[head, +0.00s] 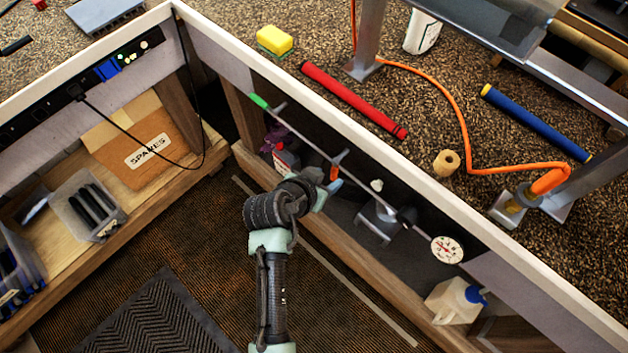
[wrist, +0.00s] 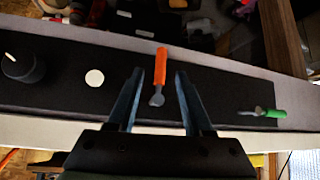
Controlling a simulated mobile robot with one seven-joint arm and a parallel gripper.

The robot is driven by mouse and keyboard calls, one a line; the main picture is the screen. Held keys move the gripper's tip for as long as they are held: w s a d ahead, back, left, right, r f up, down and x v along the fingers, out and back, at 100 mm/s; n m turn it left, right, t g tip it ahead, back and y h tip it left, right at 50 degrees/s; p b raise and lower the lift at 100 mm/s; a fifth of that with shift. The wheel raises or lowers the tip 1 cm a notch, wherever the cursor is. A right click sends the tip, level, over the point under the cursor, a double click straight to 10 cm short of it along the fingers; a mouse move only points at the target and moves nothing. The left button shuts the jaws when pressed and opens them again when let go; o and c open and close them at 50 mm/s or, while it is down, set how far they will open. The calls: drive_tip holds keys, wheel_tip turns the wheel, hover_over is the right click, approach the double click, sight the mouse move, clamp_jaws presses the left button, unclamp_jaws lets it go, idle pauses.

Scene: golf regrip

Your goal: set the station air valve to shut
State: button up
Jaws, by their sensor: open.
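A dark control strip (head: 310,140) runs along the bench front. It carries an orange-handled lever (head: 339,157) and a green-handled lever (head: 260,101); I see no label telling which is the station air valve. In the wrist view the orange lever (wrist: 161,66) points across the strip, while the green lever (wrist: 274,114) lies roughly along it. My gripper (head: 332,184) is at the orange lever. In the wrist view its open fingers (wrist: 159,78) stand either side of that lever, with gaps showing on both sides.
A white button (wrist: 95,78), a black knob (wrist: 24,67) and a dial gauge (head: 446,249) share the strip. An orange hose (head: 463,125), red grip (head: 352,98) and blue grip (head: 535,122) lie on the bench. A white jug (head: 450,303) stands below.

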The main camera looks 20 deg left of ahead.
drive_tip(key=d+v, duration=0.1)
drive_tip(key=v, duration=0.5)
drive_tip(key=shift+s+a+r, duration=0.3)
drive_tip(key=shift+a, duration=0.2)
drive_tip(key=w+d+r+t+y+p, duration=0.1)
drive_tip(key=w+d+r+t, duration=0.2)
drive_tip(key=r, duration=0.9)
drive_tip(key=w+r+t, duration=0.3)
drive_tip(key=w+r, duration=0.2)
drive_tip(key=r, duration=0.8)
drive_tip(key=w+d+r+t+y+p, duration=0.15)
drive_tip(key=w+r+t, duration=0.25)
drive_tip(key=r, duration=0.8)
drive_tip(key=s+d+r+t, duration=0.2)
drive_tip(key=s+r+t, duration=0.1)
drive_tip(key=r, duration=0.6)
drive_tip(key=s+d+r+n+t, duration=0.1)
drive_tip(key=s+d+r+t, duration=0.1)
drive_tip(key=s+r, duration=0.4)
drive_tip(key=s+d+r+t, duration=0.3)
drive_tip(key=s+d+r, duration=0.1)
drive_tip(key=r, duration=0.8)
drive_tip(key=shift+s+r+n+t+h, duration=0.3)
drive_tip(key=shift+s+r+h, duration=0.05)
drive_tip(key=shift+r+h, duration=0.1)
drive_tip(key=shift+f, duration=0.15)
